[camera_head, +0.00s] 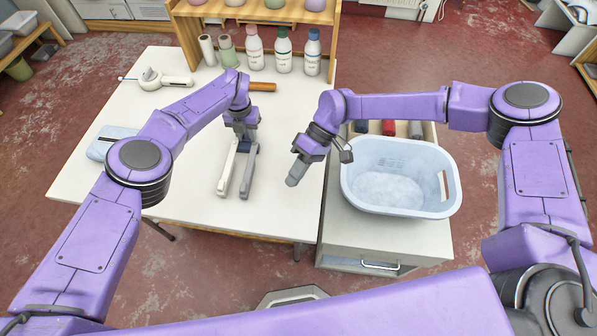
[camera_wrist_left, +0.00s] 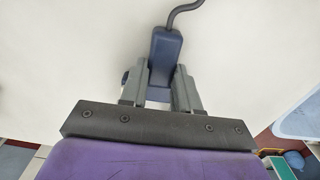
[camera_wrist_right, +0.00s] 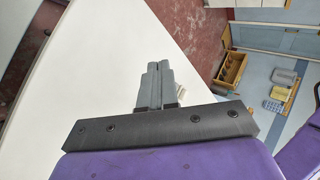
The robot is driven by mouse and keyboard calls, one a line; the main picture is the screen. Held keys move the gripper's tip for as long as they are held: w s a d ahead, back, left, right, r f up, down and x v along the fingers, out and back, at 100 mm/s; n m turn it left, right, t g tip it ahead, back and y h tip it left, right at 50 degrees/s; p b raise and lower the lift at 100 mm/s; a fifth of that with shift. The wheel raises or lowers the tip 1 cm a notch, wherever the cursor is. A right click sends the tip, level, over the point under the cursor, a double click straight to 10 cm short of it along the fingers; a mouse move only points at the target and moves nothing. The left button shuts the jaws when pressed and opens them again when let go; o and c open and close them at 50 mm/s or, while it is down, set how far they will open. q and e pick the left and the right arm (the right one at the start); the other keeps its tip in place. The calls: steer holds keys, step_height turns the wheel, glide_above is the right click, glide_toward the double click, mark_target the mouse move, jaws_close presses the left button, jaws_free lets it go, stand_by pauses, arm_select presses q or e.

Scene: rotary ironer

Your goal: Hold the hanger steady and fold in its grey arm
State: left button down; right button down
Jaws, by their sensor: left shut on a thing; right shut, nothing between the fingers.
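The hanger lies on the white table with its white arm (camera_head: 228,168) and grey arm (camera_head: 249,172) both pointing toward the table's front edge, nearly parallel with a narrow gap. My left gripper (camera_head: 241,132) is shut on the hanger's dark blue middle block (camera_wrist_left: 165,55). The hanger's dark curved hook (camera_wrist_left: 182,9) leads away from the block in the left wrist view. The head view hides most of the block behind the gripper. My right gripper (camera_head: 293,179) is shut and empty, to the right of the grey arm and apart from it; its closed fingers show in the right wrist view (camera_wrist_right: 158,82).
A pale blue basket (camera_head: 400,208) stands on the cabinet at right. Several bottles (camera_head: 283,50) and a shelf stand at the back. A white-handled tool (camera_head: 165,79), an orange-brown rod (camera_head: 262,87) and a folded blue cloth (camera_head: 108,145) lie on the table (camera_head: 185,222).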

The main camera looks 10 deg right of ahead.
arm_select(q)
steer(key=c, duration=0.7)
jaws_free()
steer(key=shift+c, duration=0.2)
arm_select(e)
steer(key=shift+s+d+r, duration=0.15)
steer(key=shift+d+r, duration=0.35)
steer(key=shift+d, duration=0.05)
